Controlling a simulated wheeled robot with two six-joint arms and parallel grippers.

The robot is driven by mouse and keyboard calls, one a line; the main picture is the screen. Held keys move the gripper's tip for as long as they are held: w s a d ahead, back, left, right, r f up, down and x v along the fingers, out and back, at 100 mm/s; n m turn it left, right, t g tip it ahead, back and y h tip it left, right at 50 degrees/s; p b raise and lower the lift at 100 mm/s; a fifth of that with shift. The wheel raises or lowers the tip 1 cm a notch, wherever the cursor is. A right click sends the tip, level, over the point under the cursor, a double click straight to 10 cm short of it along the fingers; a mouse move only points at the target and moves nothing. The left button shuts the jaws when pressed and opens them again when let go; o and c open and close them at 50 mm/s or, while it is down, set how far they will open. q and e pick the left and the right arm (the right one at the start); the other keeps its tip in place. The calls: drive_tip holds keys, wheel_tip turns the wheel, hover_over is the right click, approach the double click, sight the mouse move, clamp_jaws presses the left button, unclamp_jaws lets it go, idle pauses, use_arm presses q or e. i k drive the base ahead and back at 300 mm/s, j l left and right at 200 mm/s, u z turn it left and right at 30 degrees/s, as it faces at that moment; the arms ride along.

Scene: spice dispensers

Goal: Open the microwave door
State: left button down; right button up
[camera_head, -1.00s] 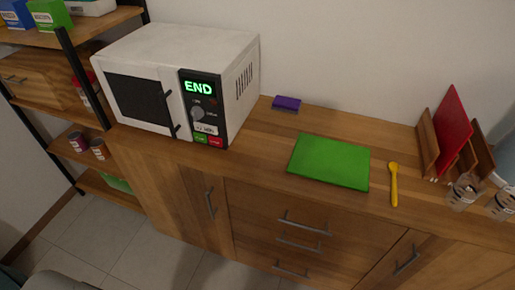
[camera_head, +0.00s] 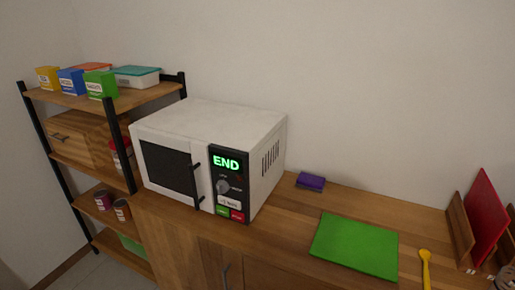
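The white microwave (camera_head: 213,119) stands on the left end of the wooden counter. Its door (camera_head: 165,168) has a dark window and is shut. The panel's display shows green "END" above a round knob, with a green and a red button at the bottom. Neither of my grippers is in view.
A shelf rack (camera_head: 105,93) with boxes, jars and cans stands close at the microwave's left. A purple sponge-like block (camera_head: 311,181), a green board (camera_head: 355,246) and a yellow spoon (camera_head: 425,262) lie to the right. A rack holds a red board (camera_head: 486,220).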

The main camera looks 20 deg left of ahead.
sight(176, 166)
drive_tip(key=u, duration=1.3)
